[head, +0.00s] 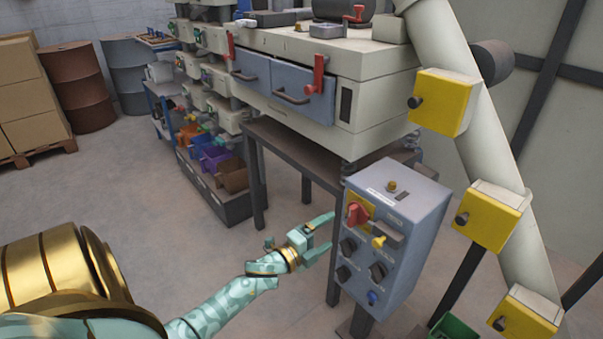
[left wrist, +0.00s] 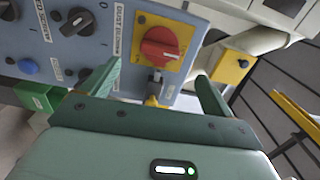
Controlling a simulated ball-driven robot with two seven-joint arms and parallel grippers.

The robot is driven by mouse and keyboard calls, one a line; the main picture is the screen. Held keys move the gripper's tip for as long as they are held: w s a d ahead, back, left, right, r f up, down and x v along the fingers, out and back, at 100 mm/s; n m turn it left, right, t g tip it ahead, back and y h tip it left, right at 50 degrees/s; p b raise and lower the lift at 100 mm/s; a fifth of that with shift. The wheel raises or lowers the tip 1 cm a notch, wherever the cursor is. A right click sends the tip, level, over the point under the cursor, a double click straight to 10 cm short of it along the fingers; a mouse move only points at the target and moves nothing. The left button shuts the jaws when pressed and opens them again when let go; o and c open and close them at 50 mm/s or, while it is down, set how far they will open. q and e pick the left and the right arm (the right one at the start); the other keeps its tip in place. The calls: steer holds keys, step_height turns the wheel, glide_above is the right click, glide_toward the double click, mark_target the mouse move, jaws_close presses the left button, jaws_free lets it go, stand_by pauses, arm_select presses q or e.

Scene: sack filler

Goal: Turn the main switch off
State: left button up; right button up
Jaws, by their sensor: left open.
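The main switch (head: 357,214) is a red rotary knob on a yellow plate, at the upper left of the grey-blue control box (head: 408,205). In the left wrist view the red knob (left wrist: 160,48) sits ahead of my gripper, between and beyond its fingers. My left gripper (head: 326,236) is open and empty, just left of the box face and apart from the knob. Its two green fingers (left wrist: 157,88) show in the left wrist view. A yellow key-like part (head: 379,241) is below the red knob. My right gripper is not in view.
Black knobs (head: 348,246) and a blue button (head: 372,297) share the panel. A machine with red handles (head: 318,75) stands behind on a dark frame. Yellow boxes (head: 443,102) line a slanted pipe at right.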

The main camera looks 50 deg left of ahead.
arm_select(q)
steer(key=s, duration=0.8)
steer(key=shift+s+a+p, duration=0.15)
steer(key=shift+a+p, duration=0.15)
steer(key=shift+p, duration=0.15)
stand_by(1.4)
